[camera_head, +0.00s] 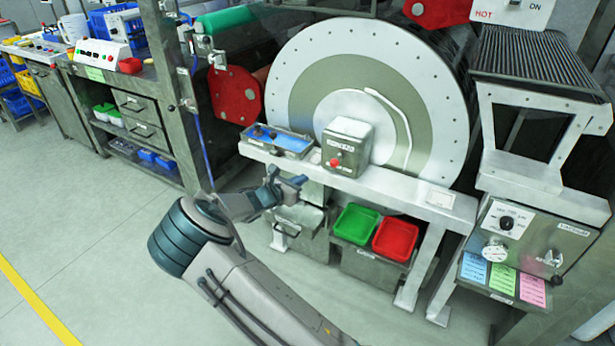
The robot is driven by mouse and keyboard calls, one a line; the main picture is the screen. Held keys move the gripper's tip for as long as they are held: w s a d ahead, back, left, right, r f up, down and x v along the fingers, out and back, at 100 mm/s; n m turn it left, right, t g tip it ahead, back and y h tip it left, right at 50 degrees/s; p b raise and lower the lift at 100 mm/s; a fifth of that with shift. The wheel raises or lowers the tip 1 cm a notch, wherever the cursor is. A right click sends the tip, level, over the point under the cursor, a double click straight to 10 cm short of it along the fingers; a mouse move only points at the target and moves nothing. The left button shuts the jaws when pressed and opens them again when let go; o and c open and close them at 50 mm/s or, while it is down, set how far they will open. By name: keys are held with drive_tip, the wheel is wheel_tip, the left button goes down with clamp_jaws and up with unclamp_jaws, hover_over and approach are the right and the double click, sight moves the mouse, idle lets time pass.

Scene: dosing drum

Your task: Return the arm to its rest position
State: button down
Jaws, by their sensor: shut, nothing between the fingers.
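My arm reaches up from the bottom of the head camera view and bends at a dark ribbed joint. My gripper (296,182) is at its end, shut and empty. It is in front of the metal bench (400,188), near the bench's left part and, in the picture, below the blue-topped tray. I cannot tell the exact gap between the gripper and the bench. The large round drum (440,100), with a pale rim and an olive ring, stands behind the bench.
On the bench are a blue-topped tray (278,140) and a grey box with a red button (347,146). Below are a green bin (356,224) and a red bin (395,238). A control panel (530,240) stands right. Open floor (90,240) lies left.

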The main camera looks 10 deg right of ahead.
drive_tip(key=shift+s+a, duration=0.25)
drive_tip(key=shift+a, duration=0.05)
drive_tip(key=shift+d, duration=0.1)
drive_tip(key=s+d+r+m+g+y+p, duration=0.1)
drive_tip(key=s+d+r+m+g+y, duration=0.1)
drive_tip(key=s+d+r+m+g, duration=0.35)
drive_tip(key=s+d+r+m+g+y+p, duration=0.1)
drive_tip(key=s+d+r+m+g+y, duration=0.15)
drive_tip(key=s+d+m, duration=0.6)
drive_tip(key=s+a+r+m+y, duration=0.2)
drive_tip(key=s+r+m, duration=0.2)
drive_tip(key=s, duration=0.5)
drive_tip(key=s+a+r+m+y+p, duration=0.1)
drive_tip(key=s+a+r+m+y, duration=0.1)
drive_tip(key=s, duration=0.7)
drive_tip(key=s+a+r+m+y+p, duration=0.1)
drive_tip(key=s+a+r+m+y, duration=0.2)
drive_tip(key=s+r+m, duration=0.3)
drive_tip(key=s, duration=0.3)
drive_tip(key=shift+m, duration=0.3)
